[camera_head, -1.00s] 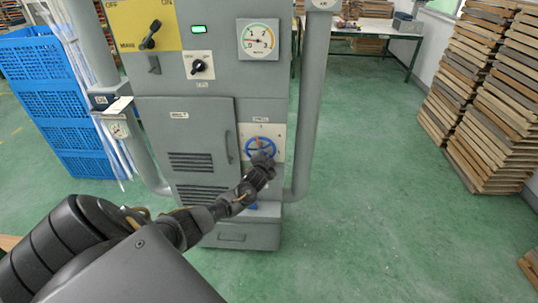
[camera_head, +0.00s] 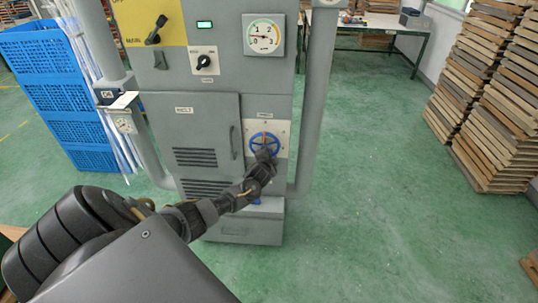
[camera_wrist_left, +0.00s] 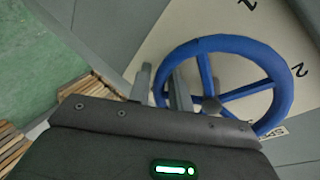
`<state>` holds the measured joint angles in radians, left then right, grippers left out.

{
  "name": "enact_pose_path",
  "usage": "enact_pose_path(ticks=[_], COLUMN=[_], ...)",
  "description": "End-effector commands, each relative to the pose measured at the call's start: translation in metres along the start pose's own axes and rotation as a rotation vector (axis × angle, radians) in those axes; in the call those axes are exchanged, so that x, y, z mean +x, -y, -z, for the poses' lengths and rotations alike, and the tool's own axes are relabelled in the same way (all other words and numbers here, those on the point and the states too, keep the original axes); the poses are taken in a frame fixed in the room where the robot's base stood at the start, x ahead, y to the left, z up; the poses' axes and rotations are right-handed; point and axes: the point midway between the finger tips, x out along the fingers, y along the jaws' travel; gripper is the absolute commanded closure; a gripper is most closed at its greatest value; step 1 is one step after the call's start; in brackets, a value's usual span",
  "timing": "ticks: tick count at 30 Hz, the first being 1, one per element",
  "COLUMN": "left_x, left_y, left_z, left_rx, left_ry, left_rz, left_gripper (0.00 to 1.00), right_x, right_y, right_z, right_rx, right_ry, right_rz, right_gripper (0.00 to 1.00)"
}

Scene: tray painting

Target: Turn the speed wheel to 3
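The blue speed wheel (camera_head: 252,143) is on a pale plate on the front of the grey machine. My left gripper (camera_head: 265,155) is at the wheel's lower edge in the head view. In the left wrist view its two fingers (camera_wrist_left: 161,88) stand either side of the rim's left part. I cannot tell whether they press on it. An orange-red mark (camera_head: 264,137) shows at the wheel's top. My right gripper is in neither current view.
A round dial (camera_head: 264,36) and a black knob (camera_head: 203,62) are above the wheel. The machine's door (camera_head: 205,125) is left of it, and a vertical grey pipe (camera_head: 317,90) is to the right.

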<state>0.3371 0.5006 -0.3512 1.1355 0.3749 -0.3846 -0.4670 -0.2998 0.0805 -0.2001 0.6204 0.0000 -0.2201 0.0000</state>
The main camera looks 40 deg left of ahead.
Motion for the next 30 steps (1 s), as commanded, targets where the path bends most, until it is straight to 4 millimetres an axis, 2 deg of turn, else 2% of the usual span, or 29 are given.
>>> enact_pose_path(ticks=[2, 10, 14, 30], left_x=[0.000, 0.000, -0.007, -0.093], left_y=[0.000, 0.000, 0.001, -0.001], left_z=[0.000, 0.001, 0.001, -0.001], left_rx=[0.000, -0.001, 0.000, -0.002], left_ry=[0.000, -0.001, -0.003, -0.003], left_rz=[0.000, 0.001, 0.002, 0.000], left_gripper=[0.70, 0.70, 0.70, 0.70], right_x=[0.000, 0.000, 0.000, 0.008], right_y=[0.000, 0.000, 0.000, 0.001], right_z=[0.000, 0.000, 0.000, -0.001], right_rx=[0.000, 0.000, 0.000, 0.000], right_ry=[0.000, 0.000, 0.000, 0.000], right_rz=[0.000, 0.000, 0.000, 0.000], right_gripper=[0.64, 0.64, 0.64, 0.64])
